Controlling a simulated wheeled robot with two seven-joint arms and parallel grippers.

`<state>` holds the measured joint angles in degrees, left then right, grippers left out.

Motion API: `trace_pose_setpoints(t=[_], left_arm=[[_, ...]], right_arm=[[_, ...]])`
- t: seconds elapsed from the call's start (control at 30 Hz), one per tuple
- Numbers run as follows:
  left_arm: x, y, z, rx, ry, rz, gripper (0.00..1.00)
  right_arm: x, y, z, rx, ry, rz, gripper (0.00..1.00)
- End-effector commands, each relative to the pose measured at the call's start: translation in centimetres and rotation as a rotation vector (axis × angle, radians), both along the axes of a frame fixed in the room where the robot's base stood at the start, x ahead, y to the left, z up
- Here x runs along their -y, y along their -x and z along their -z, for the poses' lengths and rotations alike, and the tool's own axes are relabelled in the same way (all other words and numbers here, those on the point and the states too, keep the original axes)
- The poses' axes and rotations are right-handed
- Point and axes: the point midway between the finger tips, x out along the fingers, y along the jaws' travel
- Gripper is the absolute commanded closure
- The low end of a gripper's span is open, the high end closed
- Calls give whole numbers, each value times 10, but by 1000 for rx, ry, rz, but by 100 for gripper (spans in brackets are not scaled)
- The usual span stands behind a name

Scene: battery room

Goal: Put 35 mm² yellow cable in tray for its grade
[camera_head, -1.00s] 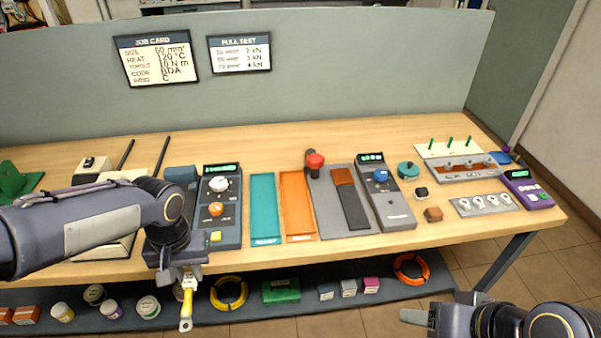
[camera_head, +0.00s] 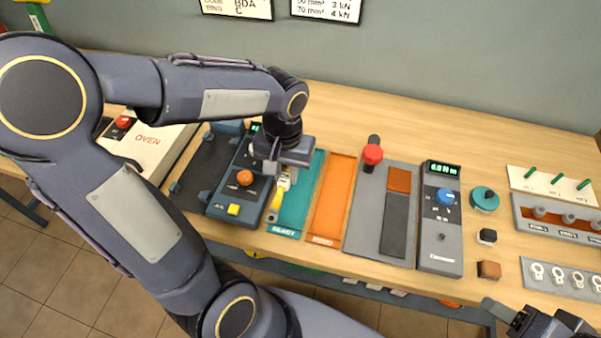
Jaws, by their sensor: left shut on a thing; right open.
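My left gripper (camera_head: 287,174) points down above the left edge of the teal tray (camera_head: 313,206), whose front label appears to read READY. It is shut on a short yellow cable (camera_head: 275,205) with a pale upper end. The cable's lower end hangs near the tray's left edge, beside the grey control unit. I cannot tell whether the cable touches the tray. The orange tray (camera_head: 332,200) lies just to the right and looks empty; its label is too blurred to read. My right gripper (camera_head: 503,313) is at the lower right corner, open and only partly in view.
A control unit (camera_head: 240,180) with an orange knob stands left of the teal tray. Right of the trays are a grey plate with a red knob (camera_head: 372,155) and a meter unit (camera_head: 440,220). The white oven (camera_head: 148,140) is behind my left arm.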

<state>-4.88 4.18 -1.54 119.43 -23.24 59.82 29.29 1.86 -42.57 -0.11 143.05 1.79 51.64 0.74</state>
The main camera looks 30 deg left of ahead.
Motion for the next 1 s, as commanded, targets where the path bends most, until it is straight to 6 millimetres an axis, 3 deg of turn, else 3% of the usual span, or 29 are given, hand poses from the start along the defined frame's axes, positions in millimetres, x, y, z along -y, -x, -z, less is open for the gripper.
trace_pose_setpoints(t=[0.1,0.33,0.47,0.7,1.0], left_arm=[[-2,-23,21,-7,0,0,100],[-5,-50,53,-2,0,0,100],[-5,-57,60,0,1,0,100],[-6,-60,91,-1,0,1,100],[-6,-60,95,1,1,0,100]], right_arm=[[0,0,-5,0,0,0,45],[0,0,-8,0,0,0,45],[0,0,-9,0,0,0,45],[0,0,-10,0,0,0,45],[0,0,-10,0,0,0,45]])
